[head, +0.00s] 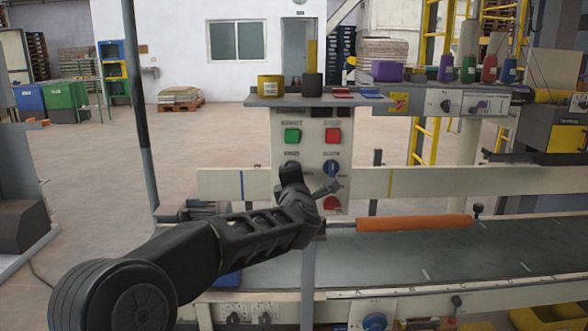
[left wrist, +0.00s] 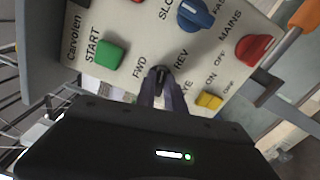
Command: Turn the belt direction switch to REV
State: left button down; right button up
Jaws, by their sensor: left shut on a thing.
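The belt direction switch is a small black knob (left wrist: 159,75) between the printed words FWD and REV on the cream control panel (left wrist: 125,22). My left gripper (left wrist: 161,88) is shut on this knob in the left wrist view, its two dark fingers on either side of it. The fingers cover much of the knob, so I cannot tell which word it points to. In the head view my left gripper (head: 291,172) reaches up to the panel (head: 311,110) and hides the switch. My right gripper is in neither view.
Close by on the panel are a green START button (left wrist: 109,54), a blue knob (left wrist: 195,14), a red MAINS switch (left wrist: 253,48) and a yellow EYE switch (left wrist: 209,101). An orange roller (head: 415,223) lies above the belt (head: 440,250). Spools and pots stand on the shelf above.

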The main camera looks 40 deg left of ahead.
pick_arm(q)
jog(key=shift+f+m+p, duration=0.1)
jog(key=shift+m+p, duration=0.4)
jog(key=shift+m, duration=0.9)
jog(key=c, duration=1.4)
grip_release()
jog(key=shift+c, duration=0.2)
jog(key=shift+s+d, duration=0.1)
jog(key=v, duration=0.7)
jog(key=shift+s+d, duration=0.2)
jog(key=shift+s, duration=0.05)
